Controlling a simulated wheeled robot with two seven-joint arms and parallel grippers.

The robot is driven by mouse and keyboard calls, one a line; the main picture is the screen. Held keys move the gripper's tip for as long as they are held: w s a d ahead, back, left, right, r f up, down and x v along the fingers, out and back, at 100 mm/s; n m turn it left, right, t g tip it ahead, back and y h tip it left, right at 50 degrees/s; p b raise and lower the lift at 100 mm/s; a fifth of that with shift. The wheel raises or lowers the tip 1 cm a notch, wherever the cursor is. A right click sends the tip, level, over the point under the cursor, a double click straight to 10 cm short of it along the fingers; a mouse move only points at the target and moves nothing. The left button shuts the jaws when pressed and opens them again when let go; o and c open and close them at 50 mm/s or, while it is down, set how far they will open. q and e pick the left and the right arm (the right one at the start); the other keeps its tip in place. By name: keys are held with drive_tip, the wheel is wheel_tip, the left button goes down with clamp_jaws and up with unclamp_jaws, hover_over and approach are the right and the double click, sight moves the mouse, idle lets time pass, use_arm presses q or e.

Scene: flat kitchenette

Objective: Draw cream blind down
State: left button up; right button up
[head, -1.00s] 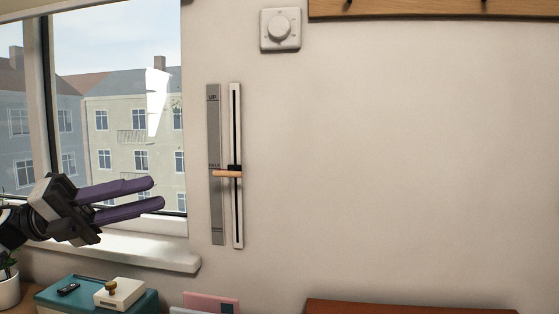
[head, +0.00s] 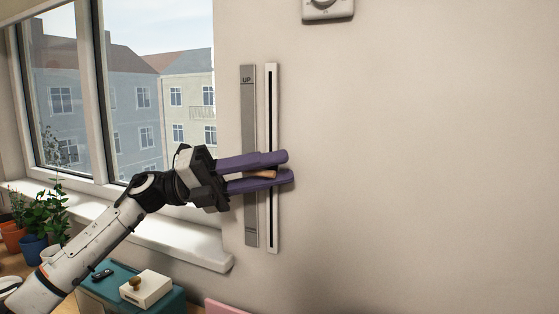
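A slim white track with a dark slot (head: 271,220) runs upright on the wall. A grey strip (head: 248,110) beside it reads UP near its top; a mark near its bottom is too small to read. An orange-tan handle (head: 262,174) sits about midway along the track. My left gripper (head: 290,167) has its two purple fingers above and below the handle, with a gap still showing between the fingertips. The fingers hide part of the track and strip. No cream blind shows over the visible window (head: 107,100). My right gripper is not in view.
A window sill (head: 180,243) juts out below my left arm. A teal box (head: 100,284) with a white block (head: 146,289) on it stands below. Potted plants (head: 35,220) are at the left.

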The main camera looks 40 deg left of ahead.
use_arm(q)
drive_tip(key=shift+w+d+r, duration=0.1)
drive_tip(key=shift+w+d, duration=0.3)
drive_tip(key=shift+d, duration=0.15)
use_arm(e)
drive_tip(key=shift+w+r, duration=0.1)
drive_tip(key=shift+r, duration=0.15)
use_arm(q)
clamp_jaws()
wheel_tip(320, 180, down, 7)
drive_tip(key=b, duration=0.5)
drive_tip(key=shift+b, duration=0.4)
drive_tip(key=shift+f, duration=0.45)
drive_tip(key=shift+r, duration=0.1)
unclamp_jaws()
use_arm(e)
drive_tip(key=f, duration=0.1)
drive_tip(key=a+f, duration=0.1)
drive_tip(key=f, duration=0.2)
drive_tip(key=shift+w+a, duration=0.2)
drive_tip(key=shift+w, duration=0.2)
